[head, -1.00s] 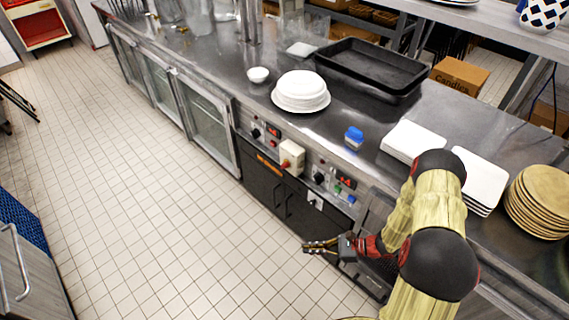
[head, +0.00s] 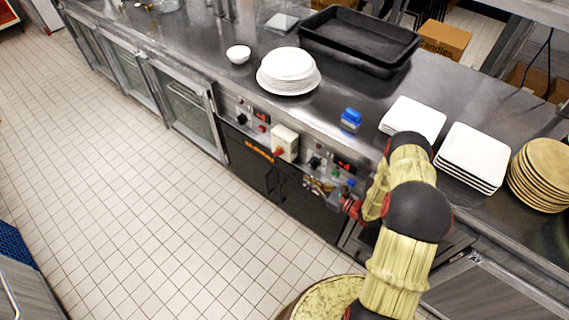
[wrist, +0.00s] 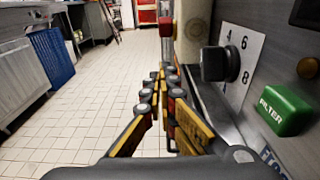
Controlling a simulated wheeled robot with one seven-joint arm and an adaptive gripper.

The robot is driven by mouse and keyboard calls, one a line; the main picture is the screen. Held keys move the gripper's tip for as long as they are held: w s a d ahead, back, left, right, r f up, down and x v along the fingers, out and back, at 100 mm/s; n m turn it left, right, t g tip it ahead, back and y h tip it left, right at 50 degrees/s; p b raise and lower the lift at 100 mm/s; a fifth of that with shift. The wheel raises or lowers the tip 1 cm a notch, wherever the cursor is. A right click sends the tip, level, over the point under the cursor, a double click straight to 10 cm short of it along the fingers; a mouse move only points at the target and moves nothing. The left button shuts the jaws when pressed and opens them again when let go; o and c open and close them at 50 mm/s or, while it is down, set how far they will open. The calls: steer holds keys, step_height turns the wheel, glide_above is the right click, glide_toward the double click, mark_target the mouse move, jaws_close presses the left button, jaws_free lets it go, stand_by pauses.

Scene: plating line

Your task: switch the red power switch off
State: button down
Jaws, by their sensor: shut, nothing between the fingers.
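The red power switch (head: 279,151) sits on the front of a cream box (head: 287,139) on the counter's control panel. In the wrist view the red switch (wrist: 166,27) shows ahead, just above my fingertips, on the left side of the cream box (wrist: 191,30). My gripper (head: 310,182) is shut and empty, low in front of the panel, to the right of the switch and apart from it. In the wrist view my gripper (wrist: 165,74) points along the panel toward the switch. The exact gap between them is hard to tell.
A black dial (wrist: 220,64) and a green FILTER button (wrist: 285,110) stick out close on the right of my fingers. White plates (head: 289,72) and a blue object (head: 350,119) stand on the counter. The tiled floor (head: 130,200) beside the counter is clear.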

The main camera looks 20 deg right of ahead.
mark_target(278, 152)
steer(key=r+b+x, duration=0.2)
steer(key=x, duration=1)
steer(key=shift+w+a+r+b, duration=0.3)
steer(key=shift+w+r+b, duration=0.05)
steer(key=shift+b, duration=0.05)
steer(key=shift+r+g+p, duration=0.25)
steer(key=shift+g+p, duration=0.05)
steer(key=shift+p, duration=0.15)
